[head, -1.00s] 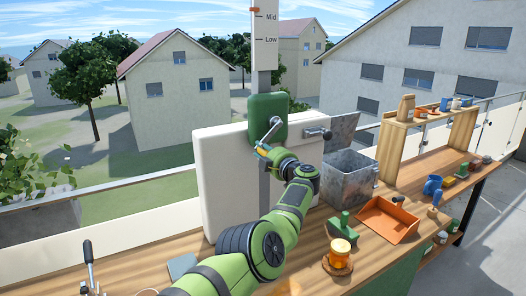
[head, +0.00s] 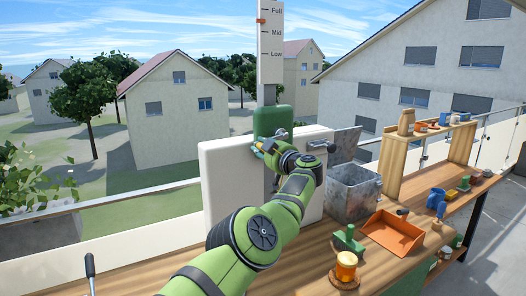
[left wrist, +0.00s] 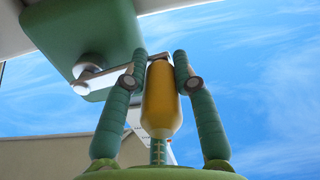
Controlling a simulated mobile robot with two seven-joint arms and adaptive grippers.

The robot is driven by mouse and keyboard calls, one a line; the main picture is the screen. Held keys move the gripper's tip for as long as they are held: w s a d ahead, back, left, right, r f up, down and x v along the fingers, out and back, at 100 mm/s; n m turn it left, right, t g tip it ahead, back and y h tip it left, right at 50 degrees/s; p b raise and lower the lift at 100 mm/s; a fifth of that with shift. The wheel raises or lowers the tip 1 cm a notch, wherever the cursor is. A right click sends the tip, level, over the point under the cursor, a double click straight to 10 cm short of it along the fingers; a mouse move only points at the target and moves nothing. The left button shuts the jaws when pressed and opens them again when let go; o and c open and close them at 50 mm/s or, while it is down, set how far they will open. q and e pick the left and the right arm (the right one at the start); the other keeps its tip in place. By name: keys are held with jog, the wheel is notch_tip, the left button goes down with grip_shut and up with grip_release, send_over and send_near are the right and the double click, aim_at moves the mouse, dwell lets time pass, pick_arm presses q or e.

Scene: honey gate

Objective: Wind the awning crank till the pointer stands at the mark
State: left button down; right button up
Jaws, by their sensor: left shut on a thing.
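The white scale (head: 270,45) stands upright with the marks Full, Mid and Low. Its orange pointer (head: 261,21) is about halfway between Mid and Full. The green crank housing (head: 268,120) is below the scale; it fills the upper left of the left wrist view (left wrist: 80,35). There the metal crank arm (left wrist: 115,69) runs from the hub to the yellow crank handle (left wrist: 160,100). My left gripper (head: 262,147) is shut on the handle, with one green finger on each side. In the head view the gripper hides part of the crank. My right gripper is not in view.
A white panel (head: 222,190) stands behind my left arm, with a dark-tipped lever (head: 322,146) near its top right. An open metal box (head: 352,195), an orange dustpan (head: 393,235), a green-handled brush (head: 347,240) and an amber jar (head: 345,268) stand on the wooden bench to the right.

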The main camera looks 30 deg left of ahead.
pick_arm(q)
jog(key=shift+a+r, duration=0.15)
jog(key=shift+r, duration=0.4)
jog(key=c, duration=1)
grip_release()
jog(key=shift+s+f, duration=0.1)
jog(key=shift+f, duration=0.1)
jog(key=shift+f, duration=0.15)
